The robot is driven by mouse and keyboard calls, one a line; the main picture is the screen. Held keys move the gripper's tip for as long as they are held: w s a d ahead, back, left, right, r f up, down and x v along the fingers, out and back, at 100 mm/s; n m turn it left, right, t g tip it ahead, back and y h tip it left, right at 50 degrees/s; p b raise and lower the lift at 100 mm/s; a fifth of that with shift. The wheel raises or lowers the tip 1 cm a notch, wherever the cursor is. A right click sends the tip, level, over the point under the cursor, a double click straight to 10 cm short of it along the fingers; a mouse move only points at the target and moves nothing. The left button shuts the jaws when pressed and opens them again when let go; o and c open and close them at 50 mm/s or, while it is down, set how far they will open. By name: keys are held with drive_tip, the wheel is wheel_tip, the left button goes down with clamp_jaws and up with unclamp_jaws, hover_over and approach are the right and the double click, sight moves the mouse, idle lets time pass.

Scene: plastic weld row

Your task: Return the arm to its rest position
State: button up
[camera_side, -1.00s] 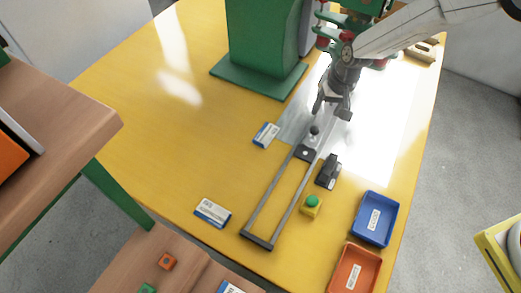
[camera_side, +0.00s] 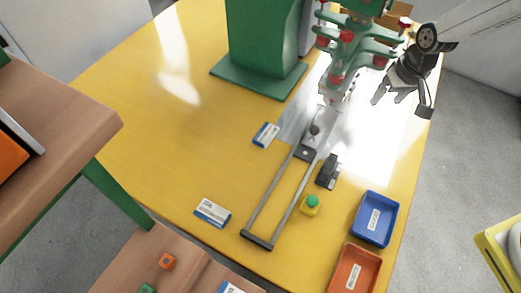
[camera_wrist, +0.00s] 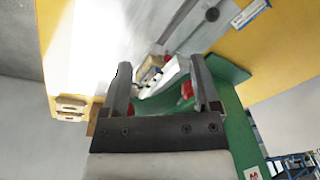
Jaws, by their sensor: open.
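My gripper (camera_side: 401,100) is above the right edge of the yellow table (camera_side: 180,130) in the side view. Its fingers are apart and nothing shows between them. In the wrist view the two fingers of my gripper (camera_wrist: 163,85) also stand apart and empty, with parts of the green machine behind them. The gripper is to the right of the green machine (camera_side: 265,40) and its red-knobbed head.
A slide rail frame (camera_side: 258,241) runs forward from the machine, with a dark clamp block (camera_side: 328,171) and a green button (camera_side: 312,201) beside it. A blue tray (camera_side: 376,219) and an orange tray (camera_side: 352,270) stand at the front right.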

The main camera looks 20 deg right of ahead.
drive_tip(key=s+d+r, duration=0.2)
drive_tip(key=s+d, duration=0.1)
drive_tip(key=s, duration=0.3)
drive_tip(key=s+d+r+n+h, duration=0.1)
drive_tip(key=s+d+r, duration=0.1)
drive_tip(key=s, duration=0.4)
drive_tip(key=shift+s+d+t, duration=0.2)
drive_tip(key=shift+d+t, duration=0.2)
drive_tip(key=shift+d, duration=0.1)
